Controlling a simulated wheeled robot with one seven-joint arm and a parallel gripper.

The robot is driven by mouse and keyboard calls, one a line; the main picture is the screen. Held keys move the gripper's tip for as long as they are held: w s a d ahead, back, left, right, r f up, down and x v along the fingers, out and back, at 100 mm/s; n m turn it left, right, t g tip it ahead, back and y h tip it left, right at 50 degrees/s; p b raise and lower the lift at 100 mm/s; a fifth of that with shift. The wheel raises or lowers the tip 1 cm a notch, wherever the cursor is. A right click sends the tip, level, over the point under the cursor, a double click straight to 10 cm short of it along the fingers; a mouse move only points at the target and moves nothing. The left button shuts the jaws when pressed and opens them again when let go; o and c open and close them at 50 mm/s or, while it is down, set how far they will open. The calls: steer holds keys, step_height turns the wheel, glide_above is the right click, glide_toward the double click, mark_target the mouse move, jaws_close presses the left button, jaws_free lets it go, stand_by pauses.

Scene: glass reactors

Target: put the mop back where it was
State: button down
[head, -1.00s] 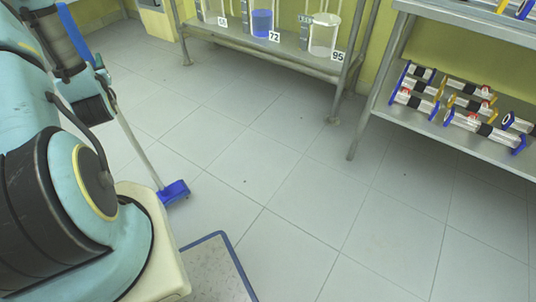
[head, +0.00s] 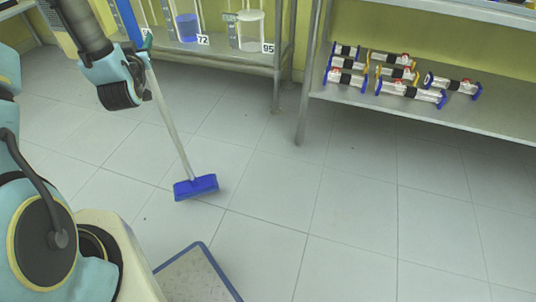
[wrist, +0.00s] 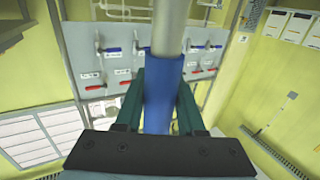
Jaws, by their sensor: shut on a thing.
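The mop has a long pale handle and a blue head. In the head view the handle (head: 172,125) slants down to the blue mop head (head: 196,187), which is low over or on the grey floor tiles; I cannot tell if it touches. My gripper (head: 147,42) holds the handle high up, at the left. In the wrist view my gripper (wrist: 162,105) is shut around the handle's blue sleeve (wrist: 161,95), with the pale shaft (wrist: 170,28) running on upward.
A metal rack (head: 277,70) with numbered vessels stands along the wall, close behind the mop. A second metal shelf (head: 500,120) at right carries several blue-ended cylinders. The tiled floor at centre and right is clear. The wrist view shows a valve panel (wrist: 88,68) on the yellow wall.

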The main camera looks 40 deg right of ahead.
steer(key=s+d+r+m+g+h+b, duration=0.2)
steer(key=s+d+m+g+h, duration=0.55)
steer(key=s+d, duration=1.8)
step_height(320, 180, down, 9)
steer(key=b, duration=0.1)
steer(key=shift+w+d+r+g, duration=0.15)
steer(key=shift+w+d+g, duration=0.15)
steer(key=shift+w+g, duration=0.15)
steer(key=shift+f+b, duration=0.2)
steer(key=shift+b, duration=0.2)
steer(key=c, duration=0.5)
jaws_free()
steer(key=shift+r, duration=0.1)
